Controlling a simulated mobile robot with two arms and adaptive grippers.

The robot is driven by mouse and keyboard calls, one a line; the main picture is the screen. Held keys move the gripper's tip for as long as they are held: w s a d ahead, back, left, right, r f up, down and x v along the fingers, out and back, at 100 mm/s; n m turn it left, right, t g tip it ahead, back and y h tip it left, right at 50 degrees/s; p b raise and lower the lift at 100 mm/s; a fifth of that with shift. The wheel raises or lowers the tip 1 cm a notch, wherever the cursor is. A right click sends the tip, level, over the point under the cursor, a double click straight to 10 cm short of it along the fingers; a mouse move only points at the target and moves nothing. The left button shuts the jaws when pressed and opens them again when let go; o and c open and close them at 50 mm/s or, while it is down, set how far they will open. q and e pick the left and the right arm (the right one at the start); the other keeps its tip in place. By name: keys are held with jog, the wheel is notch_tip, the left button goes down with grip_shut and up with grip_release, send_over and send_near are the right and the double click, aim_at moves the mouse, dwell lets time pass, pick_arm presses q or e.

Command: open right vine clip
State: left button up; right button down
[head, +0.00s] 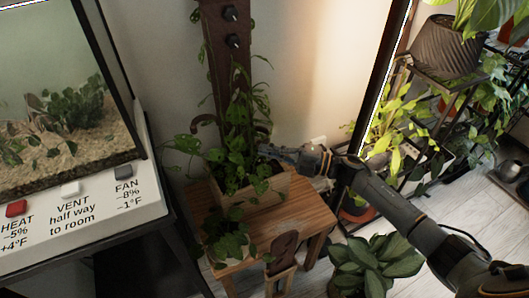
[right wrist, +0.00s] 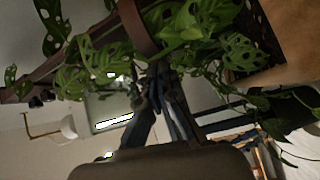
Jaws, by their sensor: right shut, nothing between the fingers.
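A brown wooden post (head: 222,75) rises from a wooden planter box (head: 272,188) with a holey-leaved vine (head: 236,150) around it. A brown curved clip arm (head: 206,119) sticks out on the post's left side. The right clip is hard to make out in the head view, among leaves and behind my gripper. In the right wrist view a curved brown band (right wrist: 136,27) passes just above my fingertips; I cannot tell whether it is the right clip or whether they touch it. My right gripper (head: 264,149) is shut and empty, beside the vine right of the post. My left gripper is out of view.
The planter stands on a small wooden table (head: 301,219) with a smaller potted plant. A glass terrarium (head: 60,90) with a button panel (head: 80,220) is at left. A plant rack (head: 455,85) is at right, and a leafy plant (head: 375,265) stands on the floor in front.

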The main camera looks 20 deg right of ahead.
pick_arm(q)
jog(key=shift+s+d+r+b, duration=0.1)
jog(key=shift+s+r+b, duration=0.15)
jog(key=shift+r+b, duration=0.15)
pick_arm(e)
jog(key=shift+w+d+r, duration=0.15)
jog(key=shift+w+d, duration=0.2)
jog(key=shift+d, duration=0.45)
jog(key=shift+w+d+r, duration=0.15)
jog(key=shift+w+d, duration=0.2)
jog(key=shift+d, duration=0.45)
jog(key=shift+a+r, duration=0.1)
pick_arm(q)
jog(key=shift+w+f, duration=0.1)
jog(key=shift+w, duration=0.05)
pick_arm(e)
notch_tip(320, 180, up, 9)
jog(key=shift+s+r, duration=0.15)
jog(key=shift+s, duration=0.2)
